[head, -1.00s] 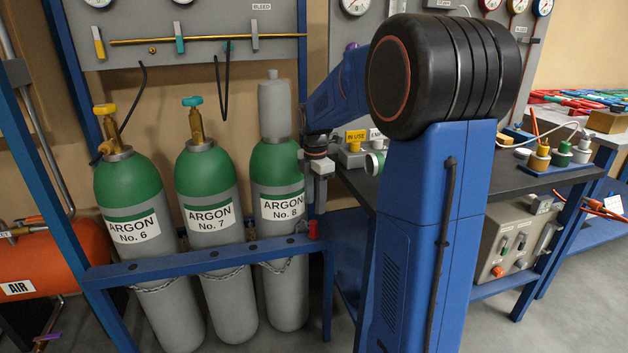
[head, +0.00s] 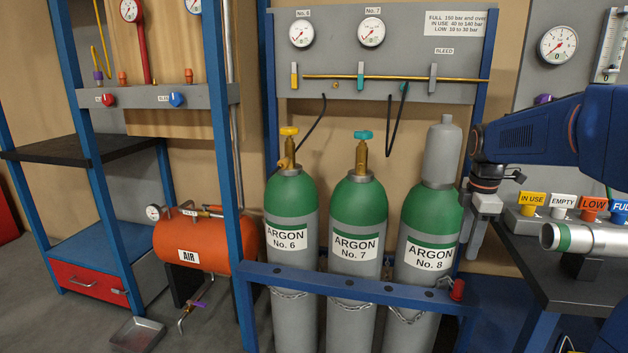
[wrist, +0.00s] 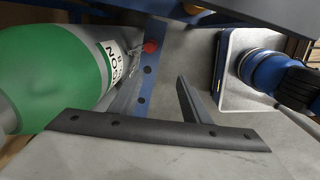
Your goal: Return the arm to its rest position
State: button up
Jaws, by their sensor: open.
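My arm (head: 540,132) reaches in from the right in the head view, with my gripper (head: 474,248) hanging below the wrist, pointing down. It is just right of the green and grey cylinder Argon No. 8 (head: 428,225). In the wrist view the two fingers of my gripper (wrist: 155,95) stand apart with nothing between them. The cylinder's green shoulder (wrist: 45,80) fills the left of that view. I cannot tell whether the gripper touches the cylinder.
Blue rack rail (head: 350,285) runs in front of the cylinders. A dark bench (head: 590,285) stands at the right, carrying IN USE (head: 531,199) and other tags and a silver tube (head: 580,238). An orange air tank (head: 190,243) is at left. Floor at lower left is mostly clear.

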jog(key=s+a+f+m+t, duration=0.1)
jog(key=s+a+m, duration=0.3)
jog(key=s, duration=0.5)
jog(key=s+a+f+m+t, duration=0.1)
jog(key=s+a+f+m, duration=0.2)
jog(key=s+m, duration=0.3)
jog(key=s+a+f+m+t, duration=0.2)
jog(key=s+a+m, duration=0.3)
jog(key=s, duration=0.6)
jog(key=shift+s+a+f+m, duration=0.2)
jog(key=shift+s+f+m, duration=0.1)
jog(key=shift+f+m, duration=0.1)
